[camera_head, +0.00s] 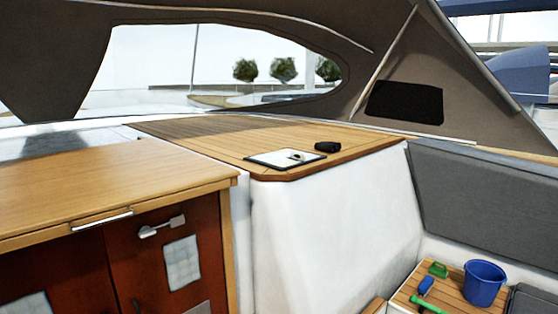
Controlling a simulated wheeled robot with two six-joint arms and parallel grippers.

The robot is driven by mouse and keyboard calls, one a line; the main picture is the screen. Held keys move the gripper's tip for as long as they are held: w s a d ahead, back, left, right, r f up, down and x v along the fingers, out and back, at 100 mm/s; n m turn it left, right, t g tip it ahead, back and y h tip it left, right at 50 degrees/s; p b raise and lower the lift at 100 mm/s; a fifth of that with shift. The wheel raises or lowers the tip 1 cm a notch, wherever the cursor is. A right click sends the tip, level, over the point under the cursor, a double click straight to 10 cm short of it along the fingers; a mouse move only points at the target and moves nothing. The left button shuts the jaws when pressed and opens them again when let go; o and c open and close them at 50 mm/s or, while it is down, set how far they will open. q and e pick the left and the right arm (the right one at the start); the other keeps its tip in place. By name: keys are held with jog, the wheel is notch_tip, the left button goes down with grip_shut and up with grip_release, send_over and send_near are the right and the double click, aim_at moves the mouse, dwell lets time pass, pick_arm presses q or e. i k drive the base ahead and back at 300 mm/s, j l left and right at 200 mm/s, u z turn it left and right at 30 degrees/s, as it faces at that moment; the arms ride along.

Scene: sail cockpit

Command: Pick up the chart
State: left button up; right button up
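A flat white sheet with a dark edge (268,161), which looks like the chart, lies on the wooden deck top (225,137) near its front edge. A small pale object (297,157) rests on the sheet and covers a little of it. Any markings on the sheet are too small to read. Neither of my grippers is in view.
A small black object (327,147) lies just right of the sheet. A wooden counter (110,185) above red-brown cabinet doors (160,262) stands at the left. A blue bucket (484,284) and small toys (426,285) sit on a slatted seat, lower right.

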aim_at(281, 159)
jog(key=i+l+z, duration=0.15)
jog(key=i+l, duration=1.7)
